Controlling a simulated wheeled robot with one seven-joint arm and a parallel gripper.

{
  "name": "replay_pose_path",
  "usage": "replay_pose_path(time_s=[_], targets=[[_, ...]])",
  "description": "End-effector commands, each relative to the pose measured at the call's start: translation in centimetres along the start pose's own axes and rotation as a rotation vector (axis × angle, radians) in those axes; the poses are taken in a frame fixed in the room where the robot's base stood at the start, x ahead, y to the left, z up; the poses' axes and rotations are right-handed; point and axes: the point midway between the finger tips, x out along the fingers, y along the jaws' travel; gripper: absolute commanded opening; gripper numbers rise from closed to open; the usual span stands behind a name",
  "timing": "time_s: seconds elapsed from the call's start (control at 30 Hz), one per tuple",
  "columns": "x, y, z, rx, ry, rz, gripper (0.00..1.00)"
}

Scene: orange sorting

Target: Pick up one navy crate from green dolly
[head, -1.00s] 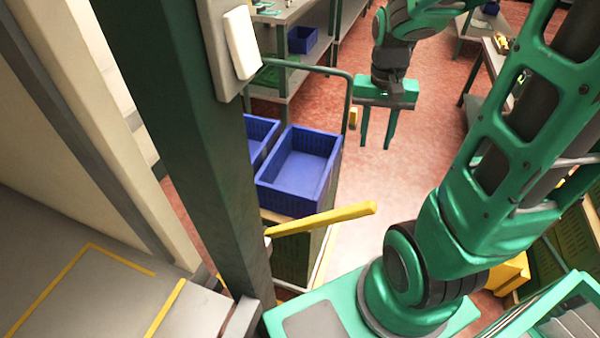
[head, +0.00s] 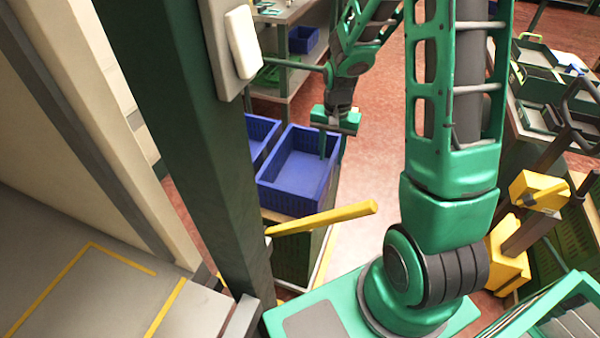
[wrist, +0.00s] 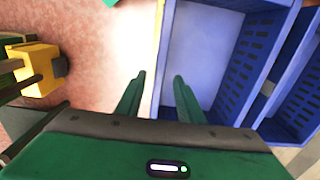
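A navy crate (head: 262,182) with an open, empty inside stands on the green dolly (head: 290,258), left of centre in the head view. It also shows in the wrist view (wrist: 250,60). A second navy crate (head: 258,128) stands beside it, partly hidden by the green post; its edge seems to show at the right of the wrist view (wrist: 292,105). My gripper (head: 333,150) is at the first crate's right side, pointing down. In the wrist view my gripper's fingers (wrist: 160,78) are apart, with the crate's near wall edge between them. I cannot tell whether they touch it.
A green post (head: 200,130) stands close at the left. A yellow bar (head: 322,218) juts out in front of the crate. A shelf with another blue bin (head: 303,40) is behind. Yellow equipment (head: 538,190) stands at the right. Reddish floor (head: 375,130) is clear beyond the dolly.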

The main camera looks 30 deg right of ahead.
Motion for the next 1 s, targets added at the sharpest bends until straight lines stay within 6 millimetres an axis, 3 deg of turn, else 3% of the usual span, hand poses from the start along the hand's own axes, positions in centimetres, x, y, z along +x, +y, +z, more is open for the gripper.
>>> replay_pose_path(time_s=[0.17, 0.5, 0.8, 0.93, 1.0], targets=[[1.1, 0.1, 0.1, 0.000, -0.001, 0.001, 0.34], [5.2, 0.1, 0.2, 0.001, 0.000, 0.001, 0.34], [5.5, 0.1, 0.2, 0.001, 0.001, 0.000, 0.34], [5.5, 0.0, 0.2, 0.001, 0.001, 0.000, 0.06], [5.5, 0.0, 0.2, 0.001, 0.001, 0.000, 0.00]])
